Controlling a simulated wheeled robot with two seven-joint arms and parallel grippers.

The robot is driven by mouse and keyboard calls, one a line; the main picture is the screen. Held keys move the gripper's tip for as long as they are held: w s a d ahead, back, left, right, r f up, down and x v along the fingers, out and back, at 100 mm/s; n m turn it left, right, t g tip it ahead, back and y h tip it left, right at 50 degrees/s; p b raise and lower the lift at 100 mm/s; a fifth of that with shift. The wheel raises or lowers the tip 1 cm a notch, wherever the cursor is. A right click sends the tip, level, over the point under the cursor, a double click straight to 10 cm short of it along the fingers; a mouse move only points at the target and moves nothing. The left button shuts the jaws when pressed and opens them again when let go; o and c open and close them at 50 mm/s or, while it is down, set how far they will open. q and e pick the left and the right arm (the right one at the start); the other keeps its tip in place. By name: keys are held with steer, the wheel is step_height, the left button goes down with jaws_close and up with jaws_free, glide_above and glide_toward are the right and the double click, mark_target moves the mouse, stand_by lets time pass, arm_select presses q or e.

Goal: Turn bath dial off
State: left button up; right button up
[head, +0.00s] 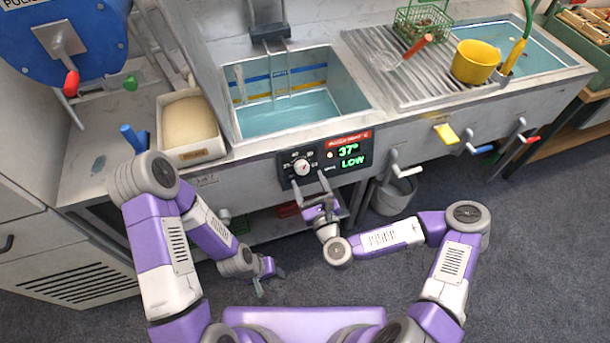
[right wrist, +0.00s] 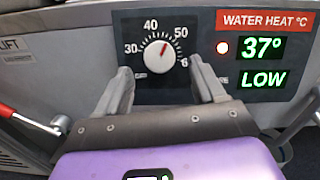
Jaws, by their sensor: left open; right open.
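The bath dial (head: 302,168) is a round white knob with a red pointer on a black panel at the front of the water bath (head: 350,95). In the right wrist view the dial (right wrist: 159,56) has its pointer tilted up and right, between 40 and 50. A display (head: 351,156) beside it reads 37° and LOW, with a red light lit. My right gripper (head: 311,188) is open just in front of the panel; its fingers (right wrist: 160,82) stand left and right of the dial, apart from it as far as I can see. My left gripper (head: 266,278) is open and empty, low over the floor.
A tray of pale material (head: 190,125) and a blue drum (head: 65,40) stand left. A ridged drainboard (head: 395,75) with a yellow pot (head: 475,62) and a green basket (head: 422,22) is right. Tap levers (head: 400,172) stick out along the front. A bucket (head: 393,195) stands below.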

mark_target(303, 171)
steer(key=shift+x, duration=1.8)
steer(key=c, duration=1.1)
steer(key=shift+o, duration=0.2)
